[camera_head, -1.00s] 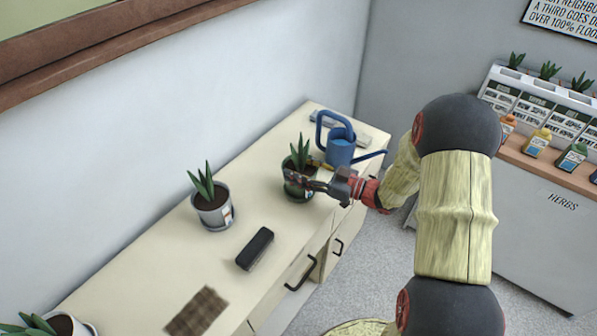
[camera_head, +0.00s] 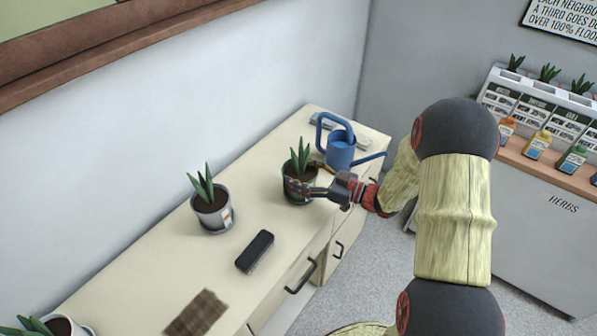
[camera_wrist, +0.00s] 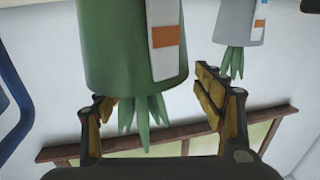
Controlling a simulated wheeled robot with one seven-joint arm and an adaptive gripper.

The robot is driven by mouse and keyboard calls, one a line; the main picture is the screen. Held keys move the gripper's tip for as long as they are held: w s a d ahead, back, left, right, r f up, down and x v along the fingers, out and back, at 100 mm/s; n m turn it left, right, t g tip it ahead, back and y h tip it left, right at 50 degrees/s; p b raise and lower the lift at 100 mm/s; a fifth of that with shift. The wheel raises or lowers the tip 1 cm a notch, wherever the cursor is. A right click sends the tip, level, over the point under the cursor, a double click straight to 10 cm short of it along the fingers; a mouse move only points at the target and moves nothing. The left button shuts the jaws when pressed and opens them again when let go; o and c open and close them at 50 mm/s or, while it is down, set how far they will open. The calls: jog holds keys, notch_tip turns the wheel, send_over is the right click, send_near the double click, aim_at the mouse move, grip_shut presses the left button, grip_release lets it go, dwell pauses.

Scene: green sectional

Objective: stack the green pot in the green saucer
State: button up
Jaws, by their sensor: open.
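The green pot (camera_head: 291,189), with a spiky plant, stands upright on the white cabinet top, in front of the blue watering can. The green saucer (camera_head: 297,203) shows as a dark green rim under the pot, and the pot appears to sit in it. The pot hides most of the saucer. My gripper (camera_head: 304,189) is at the pot's right side, with its fingers reaching around the pot's body. In the wrist view, the green pot (camera_wrist: 122,48) appears upside down between the spread fingers of my gripper (camera_wrist: 157,95), and the fingers look open.
A grey pot (camera_head: 212,214) with a plant stands to the left. A black case (camera_head: 255,250) and a brown woven mat (camera_head: 197,312) lie nearer. The blue watering can (camera_head: 340,151) stands close behind the green pot. The wall borders the cabinet top.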

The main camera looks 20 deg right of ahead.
jog(key=shift+r, duration=0.4)
jog(key=p+v, duration=0.3)
jog(key=v, duration=0.9)
jog(key=w+d+r+m+h, duration=0.1)
jog(key=w+d+r+h, duration=0.3)
jog(key=w+h, duration=0.5)
notch_tip(320, 180, up, 12)
jog(key=s+d+m+h, duration=0.2)
jog(key=m+h, duration=0.2)
jog(key=h, duration=0.2)
jog(key=s+a+m+g, duration=0.1)
jog(key=s+a+g, duration=0.1)
jog(key=s+a, duration=0.3)
jog(key=s+a+m+g+y, duration=0.1)
jog(key=s+a, duration=0.4)
jog(key=s, duration=0.8)
jog(key=s+a+m+g, duration=0.2)
jog(key=s+a, duration=0.3)
jog(key=s, duration=0.5)
jog(key=shift+a+r+g+y, duration=0.15)
jog(key=shift+r+g+y, duration=0.2)
jog(key=shift+g, duration=0.45)
